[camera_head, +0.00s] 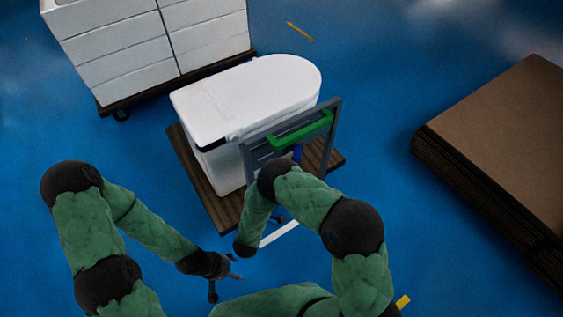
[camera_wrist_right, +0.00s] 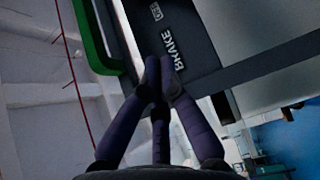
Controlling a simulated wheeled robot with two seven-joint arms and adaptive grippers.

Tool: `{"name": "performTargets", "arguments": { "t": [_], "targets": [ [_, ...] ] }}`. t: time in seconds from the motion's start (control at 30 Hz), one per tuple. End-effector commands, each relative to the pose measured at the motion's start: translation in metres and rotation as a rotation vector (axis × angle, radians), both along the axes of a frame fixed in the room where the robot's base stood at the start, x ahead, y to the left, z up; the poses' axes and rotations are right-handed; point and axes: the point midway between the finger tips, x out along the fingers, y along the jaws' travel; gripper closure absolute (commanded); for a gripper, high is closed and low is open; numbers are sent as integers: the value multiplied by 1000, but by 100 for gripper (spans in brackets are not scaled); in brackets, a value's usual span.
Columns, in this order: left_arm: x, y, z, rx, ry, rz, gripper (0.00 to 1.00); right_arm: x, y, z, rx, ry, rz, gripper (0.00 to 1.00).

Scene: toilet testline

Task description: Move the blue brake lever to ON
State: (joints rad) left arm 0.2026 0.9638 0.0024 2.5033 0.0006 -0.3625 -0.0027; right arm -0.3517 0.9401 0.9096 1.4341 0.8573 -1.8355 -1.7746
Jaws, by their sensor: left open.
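The blue brake lever (camera_head: 297,153) shows as a small blue piece below the green handle on the cart frame, partly hidden by my right arm. The BRAKE label (camera_wrist_right: 174,51) is on the dark panel in the right wrist view. My right gripper (camera_wrist_right: 160,70) has its fingertips drawn together in front of that panel, close to the label. I see nothing between them, and contact with the panel is unclear. In the head view the right gripper is mostly hidden by its own arm. My left gripper (camera_head: 225,276) is open and empty at lower left, apart from the cart.
The wooden cart (camera_head: 220,207) carries a white toilet (camera_head: 250,90). A green handle (camera_head: 300,131) crosses its dark frame (camera_head: 333,112). White boxes (camera_head: 120,45) stand on another cart at upper left. A brown cardboard stack (camera_head: 500,140) stands at right. Blue floor between is clear.

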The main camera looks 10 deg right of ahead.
Motion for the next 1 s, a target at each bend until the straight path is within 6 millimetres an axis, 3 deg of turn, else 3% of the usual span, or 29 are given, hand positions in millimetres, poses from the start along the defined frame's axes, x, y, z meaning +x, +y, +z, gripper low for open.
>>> {"name": "performTargets", "arguments": {
  "t": [0.37, 0.9, 1.0],
  "targets": [
    [0, 0, -3, 0, 0, 0, 40, 8, -5, -1, 5, -2, -2, 100],
    [0, 0, -34, 0, 0, 0, 40, 89, -51, -2, 5, -3, -2, 100],
    [0, 0, -39, 0, 0, 0, 40, 84, -65, -2, 4, 1, -2, 100]
  ]
}}
